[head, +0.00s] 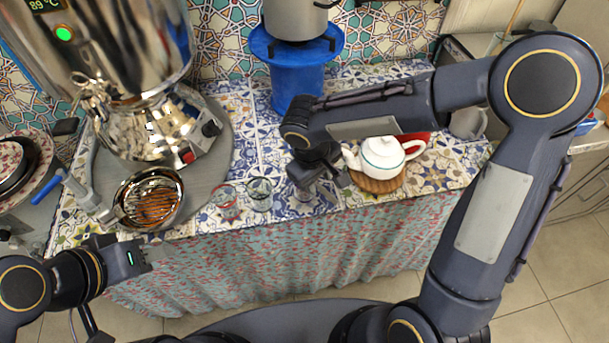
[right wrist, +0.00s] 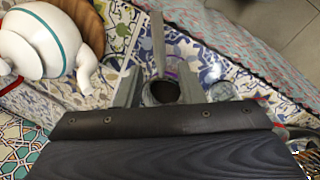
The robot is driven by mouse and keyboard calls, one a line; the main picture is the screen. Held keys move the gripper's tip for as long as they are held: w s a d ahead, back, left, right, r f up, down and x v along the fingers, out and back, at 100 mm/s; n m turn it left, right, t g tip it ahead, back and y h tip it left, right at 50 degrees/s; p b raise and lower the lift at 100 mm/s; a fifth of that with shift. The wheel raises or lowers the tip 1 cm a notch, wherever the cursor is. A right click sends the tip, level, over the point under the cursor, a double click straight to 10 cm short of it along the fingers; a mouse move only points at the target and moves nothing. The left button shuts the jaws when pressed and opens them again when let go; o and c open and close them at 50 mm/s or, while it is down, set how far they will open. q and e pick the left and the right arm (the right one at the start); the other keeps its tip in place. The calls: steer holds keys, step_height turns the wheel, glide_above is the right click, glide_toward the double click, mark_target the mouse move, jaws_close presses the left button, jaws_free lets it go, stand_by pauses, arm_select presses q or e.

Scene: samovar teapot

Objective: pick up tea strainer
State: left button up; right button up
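In the right wrist view, what looks like the tea strainer (right wrist: 162,93), a small round dark bowl with a straight grey handle, sits between the two fingers of my right gripper (right wrist: 160,88). The fingers are apart, one on each side of it, and I cannot make out contact. In the head view my right gripper (head: 318,184) is low over the tiled counter, left of the white teapot (head: 383,156), and the strainer is mostly hidden by it. My left gripper (head: 145,254) is at the counter's front left, holding nothing visible; its finger gap is unclear.
The teapot on its round wooden board (head: 378,184) is close beside my right gripper. Two small glasses (head: 225,196) (head: 260,193) stand to its left. A metal samovar (head: 120,50), a strainer-like bowl (head: 152,200) and a blue stove (head: 297,70) also occupy the counter (head: 440,180).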

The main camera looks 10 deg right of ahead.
steer(key=shift+w+d+f, duration=0.1)
steer(key=shift+d+f, duration=0.1)
steer(key=shift+f, duration=1.25)
jaws_close()
steer(key=shift+r, duration=0.1)
